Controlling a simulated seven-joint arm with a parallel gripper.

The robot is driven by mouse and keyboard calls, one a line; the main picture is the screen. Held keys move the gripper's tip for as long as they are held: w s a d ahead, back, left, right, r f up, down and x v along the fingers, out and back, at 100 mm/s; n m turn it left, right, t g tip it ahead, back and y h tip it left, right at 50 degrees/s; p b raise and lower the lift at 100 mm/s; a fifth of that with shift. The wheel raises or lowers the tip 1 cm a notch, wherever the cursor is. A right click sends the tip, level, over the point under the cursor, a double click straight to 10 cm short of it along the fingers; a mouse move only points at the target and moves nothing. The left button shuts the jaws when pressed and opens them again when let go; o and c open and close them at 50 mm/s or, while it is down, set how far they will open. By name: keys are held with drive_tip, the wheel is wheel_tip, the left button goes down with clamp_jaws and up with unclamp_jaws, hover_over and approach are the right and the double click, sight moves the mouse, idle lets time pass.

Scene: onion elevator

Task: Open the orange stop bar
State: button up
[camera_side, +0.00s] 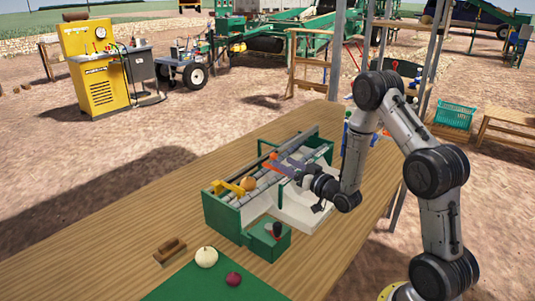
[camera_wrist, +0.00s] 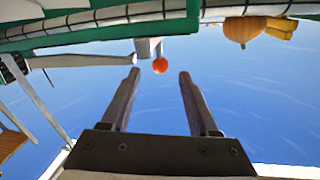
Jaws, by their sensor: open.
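The orange stop bar (camera_side: 280,168) shows in the side view across the roller conveyor, partly hidden by my gripper, with a red-orange knob (camera_side: 273,156) beside it. In the wrist view an orange ball-shaped end (camera_wrist: 160,66) sits on a grey mount, between and just beyond my fingertips. My gripper (camera_side: 287,164) is open and empty, reaching in from the right over the conveyor. Both fingers also show in the wrist view (camera_wrist: 160,78), spread apart. I cannot tell whether they touch the bar.
A golden onion (camera_side: 248,183) sits on the rollers beside a yellow bracket (camera_side: 229,188). The conveyor's green frame (camera_side: 223,217) stands on the wooden table (camera_side: 110,240). A green box (camera_side: 262,245), a wooden block (camera_side: 170,248), and white (camera_side: 206,257) and red (camera_side: 233,279) onions are nearer.

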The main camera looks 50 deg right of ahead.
drive_tip(key=w, duration=0.3)
drive_tip(key=w+d, duration=0.1)
drive_tip(key=w, duration=0.5)
drive_tip(key=shift+d, duration=0.35)
drive_tip(key=shift+s, duration=0.1)
clamp_jaws()
idle(0.8)
